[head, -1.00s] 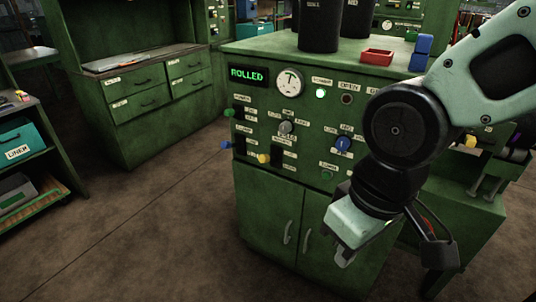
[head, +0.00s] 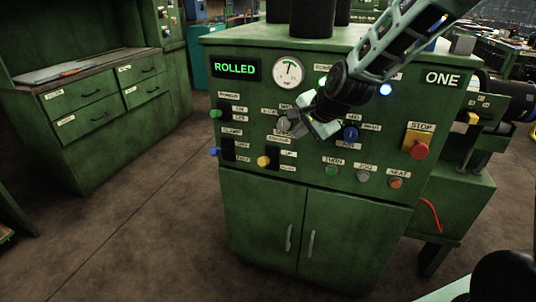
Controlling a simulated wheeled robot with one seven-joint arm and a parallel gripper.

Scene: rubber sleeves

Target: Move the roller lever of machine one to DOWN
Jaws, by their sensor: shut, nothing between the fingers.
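The green machine one (head: 352,230) bears the sign ONE (head: 442,78). The roller lever, with a yellow knob (head: 263,161), sticks out at the lower left of its panel beside a dark slot. Small labels, apparently UP (head: 289,153) and DOWN (head: 288,167), are right of the slot; the lever's exact position is hard to tell. My gripper (head: 289,126) is shut and empty in front of the panel, above and right of the yellow knob and apart from it. It covers part of the middle dial and its labels.
A green-knobbed lever (head: 215,114) and a blue-knobbed lever (head: 213,152) stick out to the left. A blue knob (head: 351,134), a red stop button (head: 419,151) and small buttons are to the right. The display (head: 235,68) reads ROLLED. Floor in front is clear.

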